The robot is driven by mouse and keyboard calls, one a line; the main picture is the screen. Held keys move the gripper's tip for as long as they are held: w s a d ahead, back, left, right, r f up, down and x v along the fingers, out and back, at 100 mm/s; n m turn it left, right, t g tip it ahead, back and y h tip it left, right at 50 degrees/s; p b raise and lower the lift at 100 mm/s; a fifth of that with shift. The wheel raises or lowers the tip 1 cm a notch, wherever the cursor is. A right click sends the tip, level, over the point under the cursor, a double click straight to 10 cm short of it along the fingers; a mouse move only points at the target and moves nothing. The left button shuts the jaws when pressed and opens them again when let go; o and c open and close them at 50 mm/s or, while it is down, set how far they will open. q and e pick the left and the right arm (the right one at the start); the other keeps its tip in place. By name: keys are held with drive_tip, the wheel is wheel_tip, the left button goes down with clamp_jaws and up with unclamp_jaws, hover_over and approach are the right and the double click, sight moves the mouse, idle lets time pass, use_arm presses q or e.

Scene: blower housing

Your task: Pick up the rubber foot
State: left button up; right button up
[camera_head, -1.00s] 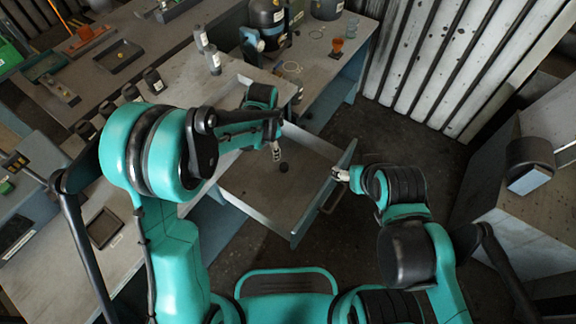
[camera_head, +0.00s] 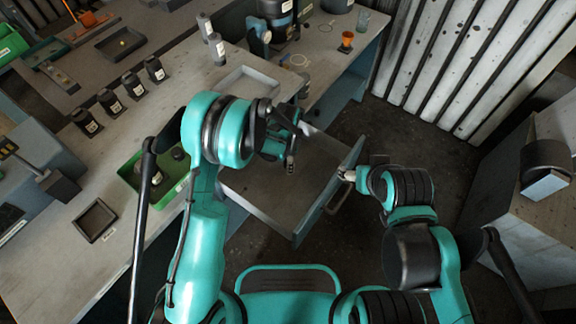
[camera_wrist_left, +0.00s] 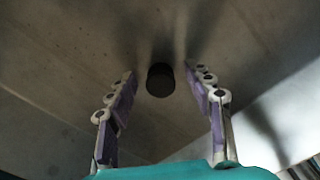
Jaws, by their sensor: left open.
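The rubber foot (camera_wrist_left: 160,80) is a small black round piece on the bare floor of an open grey drawer (camera_head: 270,195). In the left wrist view it lies between and slightly beyond the fingertips of my left gripper (camera_wrist_left: 159,73), which is open, with a gap on both sides. In the head view my left gripper (camera_head: 291,163) points down into the drawer, and I cannot make out the foot apart from its dark shape. My right gripper (camera_head: 347,175) is at the drawer's front panel near the handle. Its fingers are too small to judge.
A green bin (camera_head: 155,175) with dark parts stands on the workbench left of the drawer. Several black labelled bottles (camera_head: 133,85) and a small dark tray (camera_head: 95,220) are on the bench. The drawer walls surround the left gripper. A corrugated wall (camera_head: 450,60) is at the back right.

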use_arm(q)
drive_tip(key=c, duration=1)
drive_tip(key=shift+c, duration=0.2)
